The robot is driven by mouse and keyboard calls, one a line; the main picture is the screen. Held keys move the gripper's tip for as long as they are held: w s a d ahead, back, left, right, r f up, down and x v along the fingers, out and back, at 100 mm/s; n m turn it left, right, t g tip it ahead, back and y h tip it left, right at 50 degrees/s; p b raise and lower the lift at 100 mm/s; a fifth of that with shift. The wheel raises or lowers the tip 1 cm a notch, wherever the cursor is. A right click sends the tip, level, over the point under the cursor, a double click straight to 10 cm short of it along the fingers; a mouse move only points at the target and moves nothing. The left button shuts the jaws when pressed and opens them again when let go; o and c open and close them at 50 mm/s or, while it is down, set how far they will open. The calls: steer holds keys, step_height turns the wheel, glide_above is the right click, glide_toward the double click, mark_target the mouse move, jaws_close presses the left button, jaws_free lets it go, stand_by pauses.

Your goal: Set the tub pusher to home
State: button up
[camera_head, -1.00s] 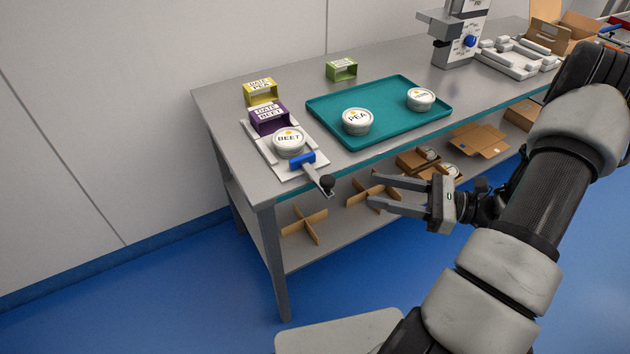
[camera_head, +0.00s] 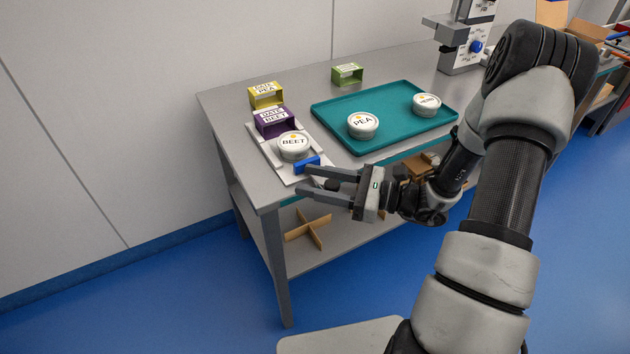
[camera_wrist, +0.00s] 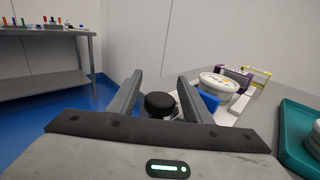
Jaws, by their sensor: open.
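The tub pusher's blue block (camera_head: 307,164) sits at the front end of a white base plate (camera_head: 262,143), against or close to the BEET tub (camera_head: 293,145). Its black knob (camera_wrist: 160,104) shows between my fingers in the wrist view; in the head view it is mostly hidden by my gripper (camera_head: 303,178). My gripper is open, its two fingers on either side of the knob. I cannot tell whether either finger touches it. The purple carrier (camera_head: 274,122) stands on the plate behind the BEET tub. The blue block also shows in the wrist view (camera_wrist: 209,101).
A teal tray (camera_head: 388,91) holds the PEA tub (camera_head: 362,125) and another tub (camera_head: 426,105). A yellow carrier (camera_head: 265,96) and a green carrier (camera_head: 347,74) stand behind. The table's front edge runs below my gripper.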

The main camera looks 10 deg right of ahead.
jaws_close()
steer(key=shift+w+a, duration=0.25)
steer(key=shift+w, duration=0.5)
steer(key=shift+w+a, duration=0.2)
steer(key=shift+w, duration=0.55)
steer(key=shift+w+a, duration=0.25)
steer(key=shift+w, duration=0.5)
jaws_free()
steer(key=v, duration=1.7)
steer(key=shift+d+p, duration=0.2)
steer(key=shift+p, duration=0.2)
